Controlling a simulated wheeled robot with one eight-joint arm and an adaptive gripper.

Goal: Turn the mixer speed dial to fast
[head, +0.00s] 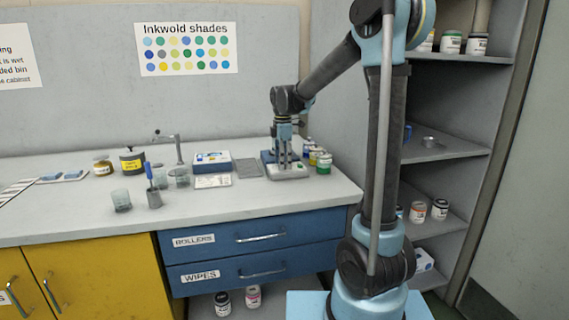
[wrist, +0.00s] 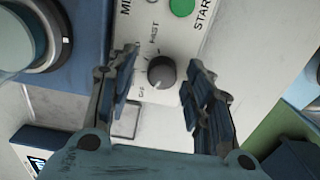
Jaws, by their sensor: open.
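The mixer (head: 285,168) stands on the counter below my gripper in the head view. Its white control panel (wrist: 178,18) shows in the wrist view. The dark grey speed dial (wrist: 161,72) sits on that panel, with a printed "FAST" and other marks around it. The dial's exact pointer direction is hard to tell. My gripper (wrist: 158,90) is open, with one finger on each side of the dial and apart from it. In the head view my gripper (head: 284,150) points straight down over the mixer, and the dial itself is too small to make out.
A green START button (wrist: 184,6) lies beyond the dial on the panel. Several small paint jars (head: 322,162) stand right of the mixer. A grey mat (head: 248,168) and a blue-and-white box (head: 212,162) lie to its left.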

